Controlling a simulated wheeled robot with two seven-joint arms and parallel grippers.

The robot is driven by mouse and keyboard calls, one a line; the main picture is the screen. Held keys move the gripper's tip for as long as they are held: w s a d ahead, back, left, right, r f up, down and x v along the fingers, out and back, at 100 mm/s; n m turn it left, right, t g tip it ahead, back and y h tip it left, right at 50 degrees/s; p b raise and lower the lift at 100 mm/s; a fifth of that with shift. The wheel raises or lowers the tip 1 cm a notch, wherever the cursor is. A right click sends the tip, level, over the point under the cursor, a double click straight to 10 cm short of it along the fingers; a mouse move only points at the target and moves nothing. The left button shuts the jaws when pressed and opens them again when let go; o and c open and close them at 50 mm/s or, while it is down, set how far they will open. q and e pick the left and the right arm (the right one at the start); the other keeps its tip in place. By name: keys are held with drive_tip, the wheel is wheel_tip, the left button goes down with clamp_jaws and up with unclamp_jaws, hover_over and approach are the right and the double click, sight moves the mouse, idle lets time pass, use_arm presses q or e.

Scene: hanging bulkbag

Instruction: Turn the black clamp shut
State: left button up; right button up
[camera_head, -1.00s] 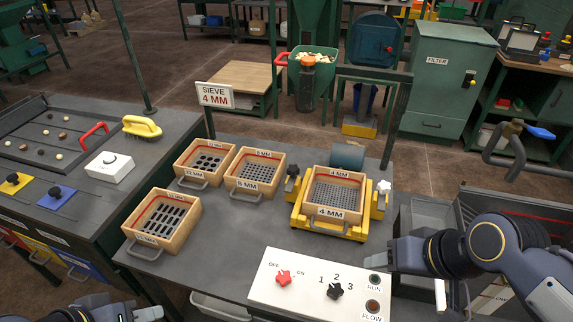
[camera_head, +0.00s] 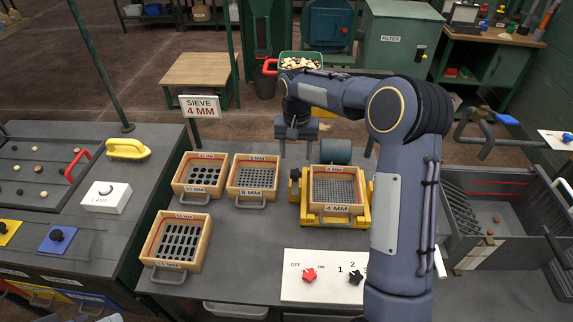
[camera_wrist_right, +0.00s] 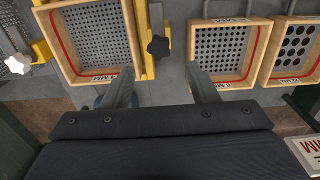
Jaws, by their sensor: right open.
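The black clamp (camera_head: 294,174) is a dark star knob on the left side of the yellow sieve frame (camera_head: 345,226). In the right wrist view the black clamp (camera_wrist_right: 158,48) lies beyond the fingertips, between their lines. My right gripper (camera_head: 296,152) points down over the bench's back edge, behind and above the clamp. In the wrist view my right gripper (camera_wrist_right: 161,76) is open and empty, its fingers apart and not touching the knob. The 4 mm sieve (camera_head: 336,209) sits in the frame. A white clamp (camera_wrist_right: 17,65) is on the frame's other side.
Other sieves stand left of the frame, including the 8 mm one (camera_head: 253,201). A control panel (camera_head: 300,262) with a red knob and a black selector lies in front. My right arm covers the panel's right part. A grey drum (camera_head: 336,151) stands behind the frame.

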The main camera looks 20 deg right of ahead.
sight(296, 172)
wheel_tip(296, 172, down, 8)
drive_tip(key=shift+r+p, duration=0.25)
drive_tip(key=shift+p, duration=0.45)
drive_tip(key=c, duration=1)
